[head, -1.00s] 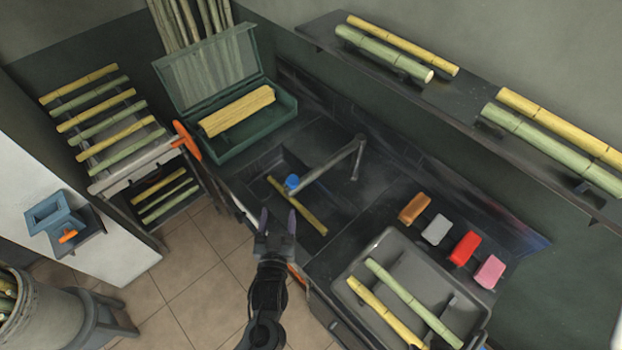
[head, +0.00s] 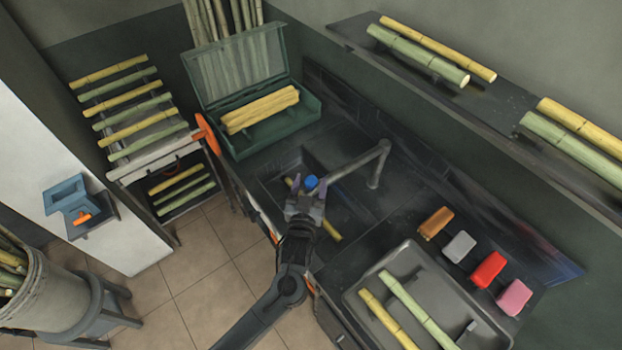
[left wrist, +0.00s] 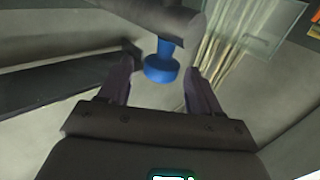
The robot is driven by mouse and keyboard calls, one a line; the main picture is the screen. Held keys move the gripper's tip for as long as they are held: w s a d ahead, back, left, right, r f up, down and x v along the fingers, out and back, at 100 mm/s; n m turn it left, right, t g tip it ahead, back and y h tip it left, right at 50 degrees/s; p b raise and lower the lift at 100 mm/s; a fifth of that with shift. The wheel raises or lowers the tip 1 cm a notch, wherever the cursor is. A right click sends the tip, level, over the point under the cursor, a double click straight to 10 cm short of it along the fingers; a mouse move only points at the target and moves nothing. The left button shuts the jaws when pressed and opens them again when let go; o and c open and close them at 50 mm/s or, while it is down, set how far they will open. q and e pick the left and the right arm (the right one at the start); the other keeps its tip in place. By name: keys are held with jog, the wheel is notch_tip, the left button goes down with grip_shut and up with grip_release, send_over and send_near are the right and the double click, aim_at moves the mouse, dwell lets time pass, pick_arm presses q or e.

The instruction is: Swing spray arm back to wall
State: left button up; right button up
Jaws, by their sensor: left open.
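The spray arm (head: 350,165) is a grey jointed pipe rising from a post at the back of the counter and reaching out over the dark sink (head: 276,187). Its blue nozzle (head: 311,181) hangs at the free end. My left gripper (head: 307,192) is open right at the nozzle, its two fingers pointing toward it. In the left wrist view the blue nozzle (left wrist: 161,67) shows between and just beyond the fingertips (left wrist: 158,75), with the grey pipe end above it. I cannot tell whether a finger touches it. My right gripper is not in view.
A yellow cane (head: 332,231) lies in the sink, partly hidden by my gripper. A green open box (head: 264,135) stands left of the sink. A grey tray (head: 470,335) with canes and several coloured blocks (head: 488,269) are to the right. A shelf (head: 490,98) runs above.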

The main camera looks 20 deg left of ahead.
pick_arm(q)
jog(key=shift+x, duration=0.95)
jog(key=shift+s, duration=0.1)
jog(key=shift+a, duration=0.1)
grip_shut()
